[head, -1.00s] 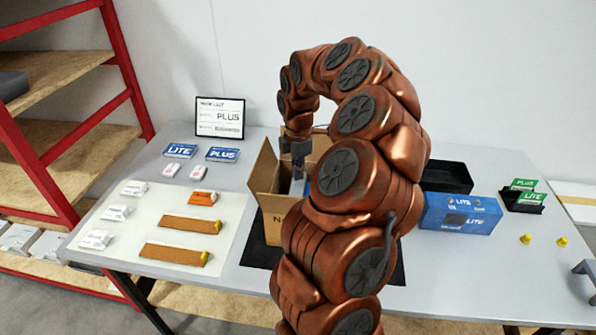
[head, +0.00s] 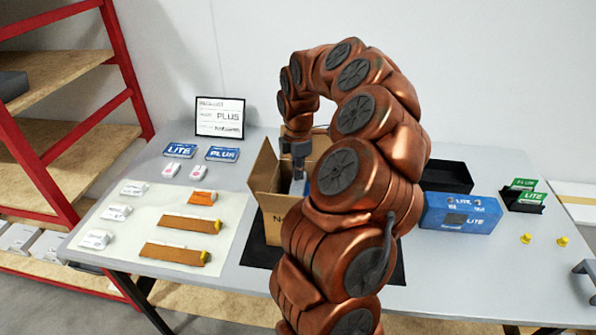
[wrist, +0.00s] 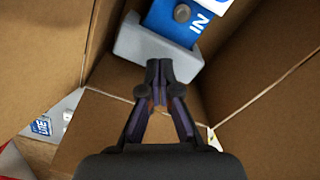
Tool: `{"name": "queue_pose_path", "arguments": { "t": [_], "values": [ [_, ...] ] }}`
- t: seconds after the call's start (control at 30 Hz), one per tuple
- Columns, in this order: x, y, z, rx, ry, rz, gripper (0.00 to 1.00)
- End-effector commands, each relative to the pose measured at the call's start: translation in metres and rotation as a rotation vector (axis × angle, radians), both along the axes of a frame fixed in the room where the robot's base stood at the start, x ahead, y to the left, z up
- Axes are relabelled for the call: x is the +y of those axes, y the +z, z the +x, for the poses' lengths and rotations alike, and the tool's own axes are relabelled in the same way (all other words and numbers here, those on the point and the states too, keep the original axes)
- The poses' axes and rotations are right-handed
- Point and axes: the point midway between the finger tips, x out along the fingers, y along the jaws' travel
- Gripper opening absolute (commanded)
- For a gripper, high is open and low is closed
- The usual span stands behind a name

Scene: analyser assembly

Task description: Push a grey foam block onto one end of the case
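The blue case (wrist: 184,20), with white lettering and a round grey spot, lies inside an open cardboard box in the wrist view. A grey foam block (wrist: 133,42) sits around the near end of the case. My gripper (wrist: 159,68) has its fingertips together with nothing visible between them. The tips overlap the foam block's near face in the picture; I cannot tell whether they touch it. In the head view my gripper (head: 298,160) points down into the cardboard box (head: 266,190), and my arm hides much of the box. The far end of the case is out of sight.
Box walls and flaps stand close around my gripper. A blue LITE box (head: 460,214) and a black tray (head: 447,177) stand to the right. A pale mat (head: 172,207) with packets lies left. A sign (head: 220,117) stands behind.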

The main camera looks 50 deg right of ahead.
Motion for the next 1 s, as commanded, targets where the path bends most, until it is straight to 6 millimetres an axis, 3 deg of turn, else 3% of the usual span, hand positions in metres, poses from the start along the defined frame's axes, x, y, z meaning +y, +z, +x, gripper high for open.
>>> {"name": "queue_pose_path", "arguments": {
  "t": [1.0],
  "values": [
    [0.0,-0.0102,0.0,0.0,0.0,0.0,0.0]
  ]
}}
